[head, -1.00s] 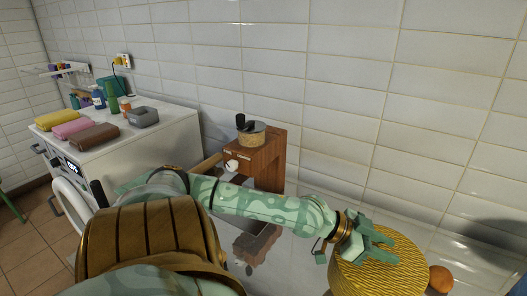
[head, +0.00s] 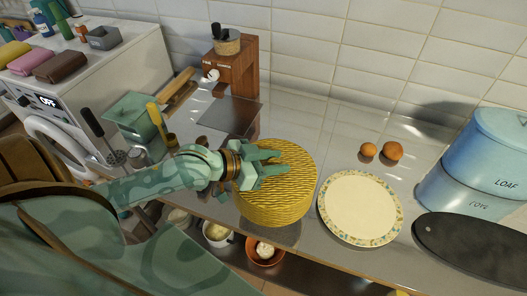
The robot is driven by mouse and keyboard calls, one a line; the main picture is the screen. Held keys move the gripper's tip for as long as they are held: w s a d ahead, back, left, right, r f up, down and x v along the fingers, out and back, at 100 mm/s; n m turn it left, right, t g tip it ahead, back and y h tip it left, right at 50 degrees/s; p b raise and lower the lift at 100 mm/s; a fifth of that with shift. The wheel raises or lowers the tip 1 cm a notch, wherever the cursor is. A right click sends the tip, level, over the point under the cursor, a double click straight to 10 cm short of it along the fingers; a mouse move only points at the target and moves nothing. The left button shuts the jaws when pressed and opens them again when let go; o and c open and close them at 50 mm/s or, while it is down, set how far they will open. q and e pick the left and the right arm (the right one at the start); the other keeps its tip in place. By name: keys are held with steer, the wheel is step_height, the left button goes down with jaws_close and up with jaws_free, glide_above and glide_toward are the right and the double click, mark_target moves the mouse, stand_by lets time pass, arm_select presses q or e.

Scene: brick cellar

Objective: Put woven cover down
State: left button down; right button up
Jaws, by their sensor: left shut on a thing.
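The woven cover (head: 275,198) is a round, yellow, basket-like dome in the middle of the head view. My left gripper (head: 268,163) reaches over its top from the left and is shut on it. The cover is at the front part of the grey counter, left of a patterned plate (head: 360,208). I cannot tell whether its lower rim touches the counter. What is under it is hidden. My right gripper is not in view.
Two brown eggs (head: 381,151) lie behind the plate. A blue loaf tin (head: 485,165) and a dark oval board (head: 474,248) are at the right. A wooden grinder (head: 234,75) stands at the back. Bowls (head: 264,250) sit on a shelf below the counter edge.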

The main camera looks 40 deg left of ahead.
arm_select(q)
steer(key=w+a+f+b, duration=0.1)
steer(key=w, duration=0.1)
steer(key=w+a+f+b, duration=0.1)
steer(key=w+a+f, duration=0.1)
steer(key=shift+a+f, duration=0.1)
steer(key=shift+a, duration=0.1)
steer(key=w+a+f+b, duration=0.2)
steer(key=w+f+b, duration=0.1)
steer(key=f, duration=0.5)
steer(key=shift+w+a+b, duration=0.2)
steer(key=shift+a+b, duration=0.1)
steer(key=shift+b, duration=0.6)
steer(key=shift+f, duration=0.1)
steer(key=c, duration=1)
jaws_free()
steer(key=shift+c, duration=0.2)
